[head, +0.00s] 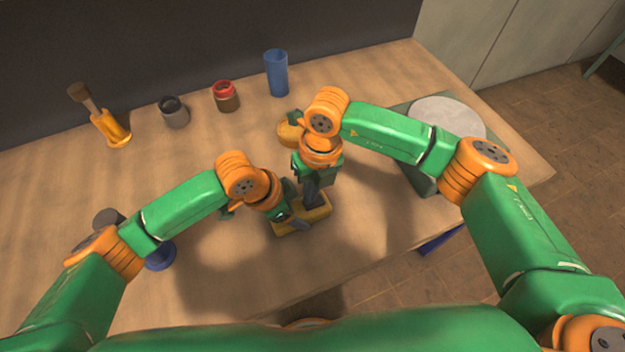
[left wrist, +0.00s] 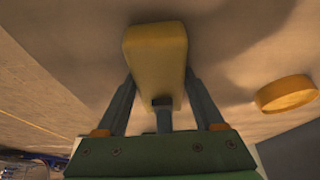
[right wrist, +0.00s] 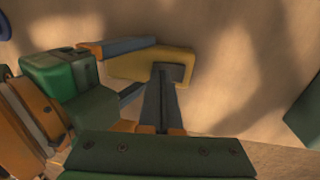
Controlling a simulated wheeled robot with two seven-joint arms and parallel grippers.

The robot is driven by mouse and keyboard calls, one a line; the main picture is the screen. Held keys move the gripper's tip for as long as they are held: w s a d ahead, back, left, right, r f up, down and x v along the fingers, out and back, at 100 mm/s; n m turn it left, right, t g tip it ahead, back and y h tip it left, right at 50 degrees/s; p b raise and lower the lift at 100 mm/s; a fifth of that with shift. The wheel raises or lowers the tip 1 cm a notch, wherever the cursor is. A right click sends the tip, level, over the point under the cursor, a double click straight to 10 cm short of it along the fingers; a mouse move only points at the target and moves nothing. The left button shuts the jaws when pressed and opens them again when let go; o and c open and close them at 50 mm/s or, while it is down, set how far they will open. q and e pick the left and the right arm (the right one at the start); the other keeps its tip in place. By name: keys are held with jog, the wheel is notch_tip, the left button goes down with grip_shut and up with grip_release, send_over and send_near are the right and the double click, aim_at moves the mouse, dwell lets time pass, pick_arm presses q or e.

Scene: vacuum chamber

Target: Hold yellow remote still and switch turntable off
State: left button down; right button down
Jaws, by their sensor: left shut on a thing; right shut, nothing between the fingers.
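The yellow remote (head: 318,213) lies flat on the table near the front edge, partly hidden by my grippers. My left gripper (head: 291,219) is shut on it, with one finger along each long side; the left wrist view shows the yellow body (left wrist: 155,50) between the fingers. My right gripper (head: 312,206) is shut and empty, pointing down. In the right wrist view its fingertips (right wrist: 163,72) are over a dark patch on the remote (right wrist: 130,65); I cannot tell whether they touch. The turntable, with a pale grey disc (head: 450,115) on a green base, stands at the right, partly behind my right arm.
A yellow round piece (head: 290,133) lies behind my right gripper. A blue cup (head: 277,73), a red-topped jar (head: 226,96), a grey jar (head: 174,112) and a yellow holder with a tool (head: 112,130) stand at the back. A blue object (head: 160,256) is beside my left arm.

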jog(key=shift+f, duration=0.15)
jog(key=shift+s+f, duration=0.1)
jog(key=shift+f, duration=0.15)
dwell(0.3)
